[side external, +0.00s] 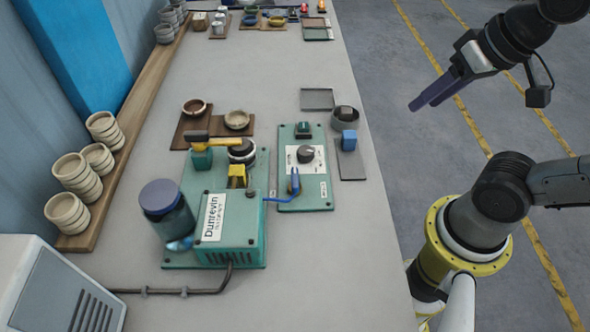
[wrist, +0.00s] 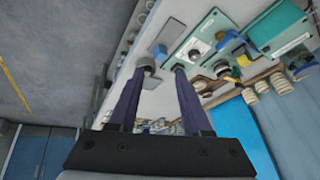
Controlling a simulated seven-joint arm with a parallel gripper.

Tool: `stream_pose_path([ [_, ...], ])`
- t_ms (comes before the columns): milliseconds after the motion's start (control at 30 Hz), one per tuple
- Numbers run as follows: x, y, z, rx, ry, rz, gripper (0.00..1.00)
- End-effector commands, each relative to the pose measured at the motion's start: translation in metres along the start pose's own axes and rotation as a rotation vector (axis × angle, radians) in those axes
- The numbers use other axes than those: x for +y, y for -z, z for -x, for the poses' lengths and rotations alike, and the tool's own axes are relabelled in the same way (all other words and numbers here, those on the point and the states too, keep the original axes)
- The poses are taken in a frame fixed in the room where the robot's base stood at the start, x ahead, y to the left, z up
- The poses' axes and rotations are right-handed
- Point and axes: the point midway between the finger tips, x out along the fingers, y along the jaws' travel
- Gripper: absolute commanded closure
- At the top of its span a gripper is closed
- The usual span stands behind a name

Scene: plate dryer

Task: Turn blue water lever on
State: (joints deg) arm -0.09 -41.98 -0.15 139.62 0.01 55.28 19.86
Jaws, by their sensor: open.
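The blue water lever (side external: 294,182) stands at the lower left of a green control panel (side external: 305,145) on the table. A thin blue line runs from its base toward the green Dunrevin machine (side external: 232,225). The panel also carries a black knob (side external: 306,154) on a white plate. In the wrist view the blue lever (wrist: 227,39) shows beyond my fingers, to the upper right. My gripper (side external: 432,97) is off the table's right edge, above the floor. Its two dark purple fingers (wrist: 155,78) are apart, with nothing between them.
A blue block (side external: 349,139) and a round grey bowl (side external: 345,118) stand right of the panel. A yellow-handled part (side external: 215,143) and a dark-lidded jar (side external: 166,212) are on the machine's side. Stacked cups (side external: 68,208) line the left shelf. The table's right strip is mostly clear.

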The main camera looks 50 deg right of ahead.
Motion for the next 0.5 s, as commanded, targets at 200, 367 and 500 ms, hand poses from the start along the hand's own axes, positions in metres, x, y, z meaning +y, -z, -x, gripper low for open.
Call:
stream_pose_path([
  [200, -0.037, 0.043, 0.008, -0.107, -0.021, -0.339, 0.51],
  [367, -0.08, 0.07, -0.004, -0.207, -0.076, -0.508, 0.51],
  [500, -0.124, 0.082, -0.026, -0.284, -0.144, -0.576, 0.51],
])
